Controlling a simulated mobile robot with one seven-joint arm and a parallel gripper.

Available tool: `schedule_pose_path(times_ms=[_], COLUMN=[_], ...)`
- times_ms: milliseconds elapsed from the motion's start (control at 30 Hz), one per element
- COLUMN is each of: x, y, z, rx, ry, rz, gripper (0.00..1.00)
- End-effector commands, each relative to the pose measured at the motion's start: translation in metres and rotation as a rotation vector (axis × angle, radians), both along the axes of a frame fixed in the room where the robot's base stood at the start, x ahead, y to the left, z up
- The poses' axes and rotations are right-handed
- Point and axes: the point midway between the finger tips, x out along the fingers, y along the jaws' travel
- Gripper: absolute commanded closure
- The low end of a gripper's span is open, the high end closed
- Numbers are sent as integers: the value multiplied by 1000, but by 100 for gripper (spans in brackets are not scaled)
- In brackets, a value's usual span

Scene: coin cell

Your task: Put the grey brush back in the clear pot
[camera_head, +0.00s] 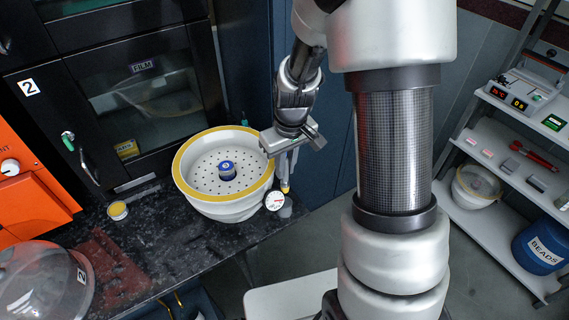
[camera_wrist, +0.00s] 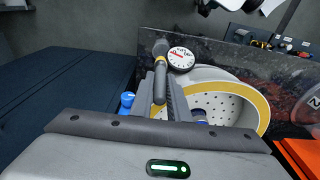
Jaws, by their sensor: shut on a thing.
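My gripper (camera_head: 287,150) is shut on the grey brush (camera_head: 285,178), above the right end of the dark counter. The brush has a yellow band and hangs roughly upright in the head view. In the wrist view, my gripper (camera_wrist: 164,88) has the brush (camera_wrist: 159,86) between its fingers, with the dark end pointing away. The pot cannot be made out in the wrist view.
A round dial gauge (camera_head: 275,201) stands close beside the brush. A white bowl (camera_head: 228,205) with a yellow rim and perforated plate is just left, holding a blue-topped jar (camera_head: 227,170). A clear dome (camera_head: 45,280) and a small yellow tin (camera_head: 118,210) are farther left.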

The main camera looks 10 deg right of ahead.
Motion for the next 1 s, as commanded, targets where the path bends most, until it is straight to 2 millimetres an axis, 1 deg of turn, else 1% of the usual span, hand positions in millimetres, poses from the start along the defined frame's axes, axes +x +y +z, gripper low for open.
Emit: schedule_pose_path(times_ms=[33, 100, 1000], x=[0, 0, 0], y=[0, 0, 0], z=[-7, -13, -84], rx=[0, 1, 0], ry=[1, 1, -1], rz=[0, -1, 0], gripper=[100, 100, 100])
